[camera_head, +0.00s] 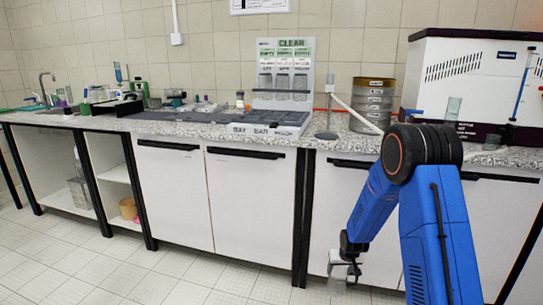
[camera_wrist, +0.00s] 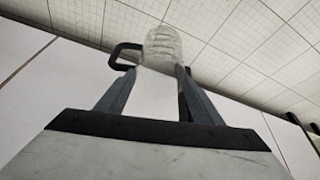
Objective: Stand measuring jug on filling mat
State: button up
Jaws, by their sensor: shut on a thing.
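My gripper (camera_head: 347,262) hangs low in front of the white cabinet doors, below the counter top. It is shut on a pale, see-through jug (camera_head: 340,268), which is small and partly hidden in the head view. In the wrist view the jug (camera_wrist: 163,48) shows between the two dark fingers of my gripper (camera_wrist: 160,85), with a black loop like a handle at its left. I cannot make out the filling mat for certain; a flat dark grey area (camera_head: 190,117) lies on the counter in the head view.
The speckled counter (camera_head: 228,131) runs along the wall. A grey tray and sign board (camera_head: 284,75), a sieve stack (camera_head: 373,100) and a large white machine (camera_head: 465,75) stand on it. Bottles and a sink are at the left. The floor (camera_head: 180,285) in front is clear.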

jog(key=s+f, duration=0.6)
jog(key=f, duration=0.2)
jog(key=shift+s+f, duration=0.25)
jog(key=shift+f, duration=0.1)
jog(key=shift+a, duration=0.15)
